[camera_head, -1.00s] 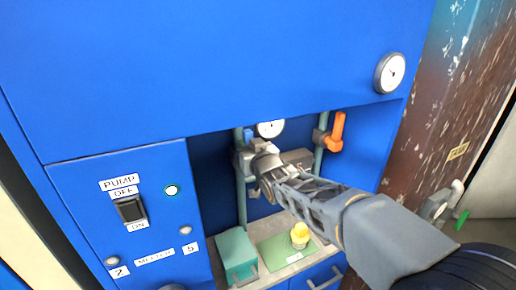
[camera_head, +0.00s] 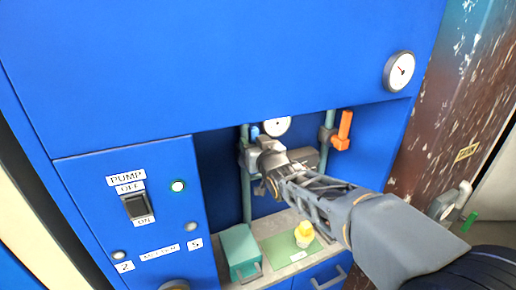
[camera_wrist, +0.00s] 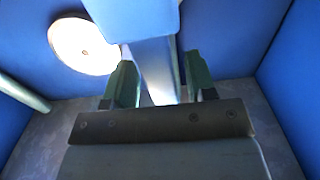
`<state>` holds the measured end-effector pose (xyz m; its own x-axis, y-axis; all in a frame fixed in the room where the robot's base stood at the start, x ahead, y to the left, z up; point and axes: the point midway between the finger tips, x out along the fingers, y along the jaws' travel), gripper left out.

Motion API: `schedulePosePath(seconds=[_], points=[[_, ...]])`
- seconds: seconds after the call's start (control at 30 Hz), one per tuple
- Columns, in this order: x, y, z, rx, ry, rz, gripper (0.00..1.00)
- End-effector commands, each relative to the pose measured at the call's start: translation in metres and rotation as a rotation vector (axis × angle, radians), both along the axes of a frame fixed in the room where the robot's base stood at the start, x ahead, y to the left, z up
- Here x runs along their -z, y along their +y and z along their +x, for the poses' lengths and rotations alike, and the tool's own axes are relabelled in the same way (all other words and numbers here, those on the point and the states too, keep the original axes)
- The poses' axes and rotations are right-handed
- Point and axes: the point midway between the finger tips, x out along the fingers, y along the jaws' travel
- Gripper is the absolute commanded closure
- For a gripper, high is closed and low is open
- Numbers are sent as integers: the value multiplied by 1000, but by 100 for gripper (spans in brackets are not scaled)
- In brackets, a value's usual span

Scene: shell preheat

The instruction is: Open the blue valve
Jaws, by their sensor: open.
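The blue valve (camera_head: 254,132) is on the left vertical pipe in the recess of the blue cabinet. In the head view only a small blue part shows; my gripper hides most of it. In the wrist view, the pale blue valve handle (camera_wrist: 135,18) comes down from the top edge to between my fingers. My gripper (camera_wrist: 160,82) is open, with one green finger on each side of the handle's lower part. I cannot tell whether either finger touches it.
An orange valve handle (camera_head: 344,130) stands upright on the right pipe. A round gauge (camera_head: 277,126) is close behind my gripper. A teal box (camera_head: 239,249) and a yellow item (camera_head: 304,234) on a green mat (camera_head: 276,250) are below. The pump switch (camera_head: 136,206) is at left.

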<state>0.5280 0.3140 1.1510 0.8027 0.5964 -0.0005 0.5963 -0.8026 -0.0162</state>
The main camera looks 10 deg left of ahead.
Motion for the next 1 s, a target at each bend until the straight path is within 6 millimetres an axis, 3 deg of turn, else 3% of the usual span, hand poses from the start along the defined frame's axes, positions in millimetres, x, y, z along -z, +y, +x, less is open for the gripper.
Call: schedulePosePath(seconds=[0.17, 0.6, 1.0], points=[[0, -11, -15, 0, -3, 1, 49], [0, -62, -83, 0, -2, 0, 49], [0, -81, -109, 1, 0, 0, 49]])
